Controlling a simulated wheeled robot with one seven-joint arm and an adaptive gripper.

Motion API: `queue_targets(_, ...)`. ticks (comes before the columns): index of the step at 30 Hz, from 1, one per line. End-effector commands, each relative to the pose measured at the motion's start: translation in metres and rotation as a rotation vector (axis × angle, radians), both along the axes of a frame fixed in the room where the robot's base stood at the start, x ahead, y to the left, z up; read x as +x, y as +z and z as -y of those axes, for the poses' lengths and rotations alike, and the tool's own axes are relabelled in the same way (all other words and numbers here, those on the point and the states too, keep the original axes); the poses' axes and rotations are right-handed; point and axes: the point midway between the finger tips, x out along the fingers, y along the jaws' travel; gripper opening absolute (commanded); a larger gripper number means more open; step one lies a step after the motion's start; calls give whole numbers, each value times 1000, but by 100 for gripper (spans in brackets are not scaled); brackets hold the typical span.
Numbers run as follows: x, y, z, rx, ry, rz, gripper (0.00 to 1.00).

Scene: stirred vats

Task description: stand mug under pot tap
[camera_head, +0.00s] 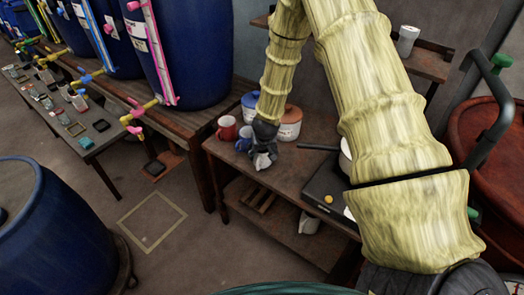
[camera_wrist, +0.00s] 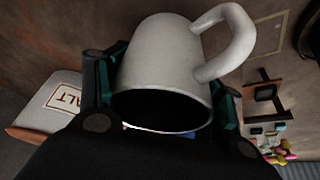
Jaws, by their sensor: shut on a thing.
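My gripper (camera_head: 264,145) is shut on a pale grey-white mug (camera_wrist: 165,65) and holds it at the bench's left part. In the wrist view my gripper's fingers (camera_wrist: 166,98) sit on either side of the mug. Its dark opening faces the camera and its handle points to the upper right. In the head view only a small pale part of the mug (camera_head: 263,162) shows below the fingers. A pale pot (camera_head: 346,158) is mostly hidden behind my arm, over a dark hotplate (camera_head: 325,190). I cannot make out a tap on it.
A red mug (camera_head: 227,128), a blue mug (camera_head: 243,141) and two lidded crocks, blue-lidded (camera_head: 250,102) and orange-lidded (camera_head: 290,124), stand close around my gripper. A white cup (camera_head: 407,40) sits on the wall shelf. Blue vats (camera_head: 190,50) with coloured taps stand at upper left.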

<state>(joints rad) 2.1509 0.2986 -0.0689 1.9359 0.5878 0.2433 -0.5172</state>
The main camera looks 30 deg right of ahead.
Motion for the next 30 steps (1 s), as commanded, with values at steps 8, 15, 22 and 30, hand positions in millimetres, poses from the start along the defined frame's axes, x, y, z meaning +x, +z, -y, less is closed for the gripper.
queue_targets(8, 1, -1, 0, -1, 0, 2, 39)
queue_targets(15, 1, -3, 0, 0, -1, 2, 88)
queue_targets(22, 0, -3, 0, 0, -1, 2, 89)
queue_targets(30, -1, 3, 0, -1, 0, 2, 89)
